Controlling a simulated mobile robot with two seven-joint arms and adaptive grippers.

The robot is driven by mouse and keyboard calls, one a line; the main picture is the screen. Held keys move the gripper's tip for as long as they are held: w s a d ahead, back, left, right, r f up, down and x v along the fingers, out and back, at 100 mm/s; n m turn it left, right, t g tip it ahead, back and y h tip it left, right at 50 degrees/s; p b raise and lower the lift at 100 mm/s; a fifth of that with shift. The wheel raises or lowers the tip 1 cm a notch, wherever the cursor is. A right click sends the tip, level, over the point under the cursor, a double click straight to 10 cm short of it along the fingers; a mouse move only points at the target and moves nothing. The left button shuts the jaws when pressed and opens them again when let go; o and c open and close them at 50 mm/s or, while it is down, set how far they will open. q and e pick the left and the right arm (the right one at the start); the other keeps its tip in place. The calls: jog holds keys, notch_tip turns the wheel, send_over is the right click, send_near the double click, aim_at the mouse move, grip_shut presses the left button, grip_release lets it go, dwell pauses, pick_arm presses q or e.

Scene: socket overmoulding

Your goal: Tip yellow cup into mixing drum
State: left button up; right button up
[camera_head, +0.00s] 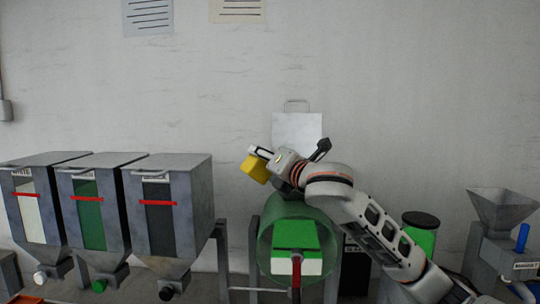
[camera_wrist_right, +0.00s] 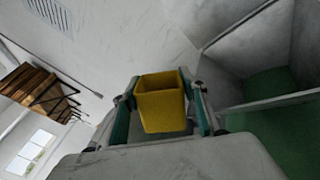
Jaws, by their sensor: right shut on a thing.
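A yellow cup (camera_head: 256,168) is held by my right gripper (camera_head: 262,154) above the upper left of the mixing drum, and it looks tilted. In the right wrist view the yellow cup (camera_wrist_right: 162,104) sits between the two fingers of my right gripper (camera_wrist_right: 165,110), which touch its sides. The cup's contents cannot be made out. The mixing drum (camera_head: 268,238) is a green translucent cylinder with green and white material showing in its front opening. My right arm reaches in from the lower right and passes over the drum's right side. My left gripper is not in view.
Three grey hoppers (camera_head: 176,212) with white, green and dark windows stand at the left. A dark-lidded green container (camera_head: 421,232) stands right of the drum, partly behind my arm. A grey funnel machine (camera_head: 503,210) is at far right. A white panel (camera_head: 297,128) hangs on the wall behind.

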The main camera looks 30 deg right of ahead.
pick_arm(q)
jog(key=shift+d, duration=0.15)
pick_arm(e)
jog(key=shift+w+d+f, duration=0.2)
jog(key=shift+d+f, duration=0.15)
jog(key=shift+f, duration=0.1)
jog(key=n, duration=0.1)
jog(key=a+r+n, duration=0.1)
jog(key=n, duration=0.1)
jog(key=shift+a+h, duration=0.1)
jog(key=shift+h, duration=0.2)
jog(key=n, duration=0.1)
jog(key=a+n, duration=0.1)
jog(key=n, duration=0.1)
jog(key=a+r+n, duration=0.1)
jog(key=n, duration=0.1)
jog(key=shift+w, duration=0.3)
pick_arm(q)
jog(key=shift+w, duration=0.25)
pick_arm(e)
jog(key=shift+r, duration=0.1)
